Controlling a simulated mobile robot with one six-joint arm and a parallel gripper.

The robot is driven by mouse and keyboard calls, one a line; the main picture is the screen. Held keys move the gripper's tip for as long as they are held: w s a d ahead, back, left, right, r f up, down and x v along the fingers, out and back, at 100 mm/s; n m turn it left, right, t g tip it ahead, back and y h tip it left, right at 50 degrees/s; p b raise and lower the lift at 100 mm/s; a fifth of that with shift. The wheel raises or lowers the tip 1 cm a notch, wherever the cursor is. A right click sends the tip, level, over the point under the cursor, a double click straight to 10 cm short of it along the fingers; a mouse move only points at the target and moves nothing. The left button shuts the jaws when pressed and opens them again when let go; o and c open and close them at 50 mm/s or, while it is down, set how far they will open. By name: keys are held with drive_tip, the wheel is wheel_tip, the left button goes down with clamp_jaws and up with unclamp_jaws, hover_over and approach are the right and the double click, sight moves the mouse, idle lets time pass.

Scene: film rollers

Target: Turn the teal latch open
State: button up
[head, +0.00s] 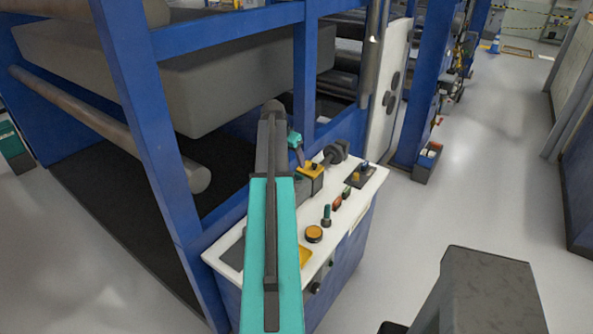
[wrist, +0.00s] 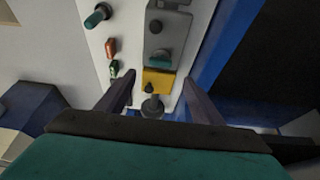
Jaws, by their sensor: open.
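The teal latch (wrist: 159,57) shows in the wrist view as a small rounded teal piece at the end of a grey plate, beside a yellow block (wrist: 158,82). In the head view I cannot make it out; my arm covers that part of the panel. My gripper (wrist: 158,80) is open and empty. Its two dark fingers frame the yellow block in the picture, with the latch just beyond the fingertips. In the head view, my gripper (head: 299,158) is above the panel near the yellow block (head: 312,172). The gap to the latch is hard to judge.
The white-topped control panel (head: 368,204) also carries a teal knob (head: 327,213), red and green buttons, an orange button (head: 314,234) and a black handwheel (head: 336,152). Blue frame posts (head: 145,120) and large rollers stand left. Open floor (head: 480,180) lies right.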

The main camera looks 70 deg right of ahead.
sight(298, 174)
drive_tip(key=shift+p+x, duration=1.7)
drive_tip(key=shift+x, duration=3.05)
drive_tip(key=c, duration=1)
drive_tip(key=shift+d, duration=0.2)
drive_tip(key=shift+c, duration=0.2)
drive_tip(key=shift+a, duration=0.1)
